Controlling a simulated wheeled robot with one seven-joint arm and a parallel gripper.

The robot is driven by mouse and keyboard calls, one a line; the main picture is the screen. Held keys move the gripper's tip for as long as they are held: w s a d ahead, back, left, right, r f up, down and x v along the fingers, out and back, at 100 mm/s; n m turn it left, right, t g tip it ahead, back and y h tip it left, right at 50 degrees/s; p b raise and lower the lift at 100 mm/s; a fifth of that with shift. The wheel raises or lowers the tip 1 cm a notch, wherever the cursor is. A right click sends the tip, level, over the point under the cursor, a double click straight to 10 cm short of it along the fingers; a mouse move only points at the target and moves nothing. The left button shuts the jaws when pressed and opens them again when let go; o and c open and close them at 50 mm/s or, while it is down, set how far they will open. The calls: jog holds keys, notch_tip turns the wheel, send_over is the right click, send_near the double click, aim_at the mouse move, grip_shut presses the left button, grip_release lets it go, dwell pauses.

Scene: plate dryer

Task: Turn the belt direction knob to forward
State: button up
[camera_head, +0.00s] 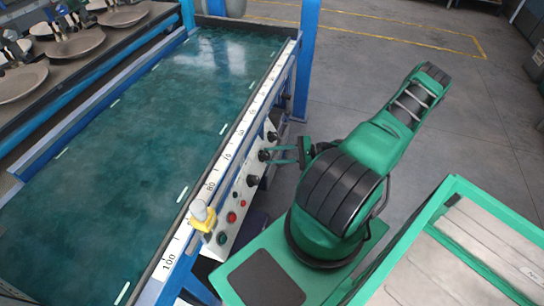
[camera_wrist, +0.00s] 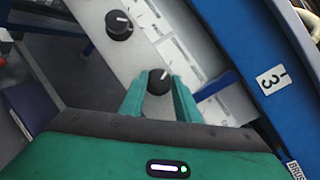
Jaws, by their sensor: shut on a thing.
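The white control panel (camera_head: 237,207) runs along the right side of the machine and carries several black knobs. My gripper (camera_head: 270,155) reaches it from the right. In the wrist view my green fingers (camera_wrist: 158,96) stand on both sides of a dark knob (camera_wrist: 159,82) and are shut on it. The knob has a white pointer line, which points up and slightly right in that view. It also shows at the fingertips in the head view (camera_head: 263,155). The labels by the knobs are too small to read, so I cannot tell which knob sets belt direction.
A second black knob (camera_wrist: 119,25) is close by on the panel. The green belt (camera_head: 130,130) is bare.

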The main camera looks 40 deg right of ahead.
jog(key=shift+w+d+n+g, duration=0.15)
jog(key=shift+n+g, duration=0.55)
jog(key=shift+n, duration=0.6)
jog(key=o, duration=1)
jog(key=v, duration=1)
jog(key=shift+d, duration=0.35)
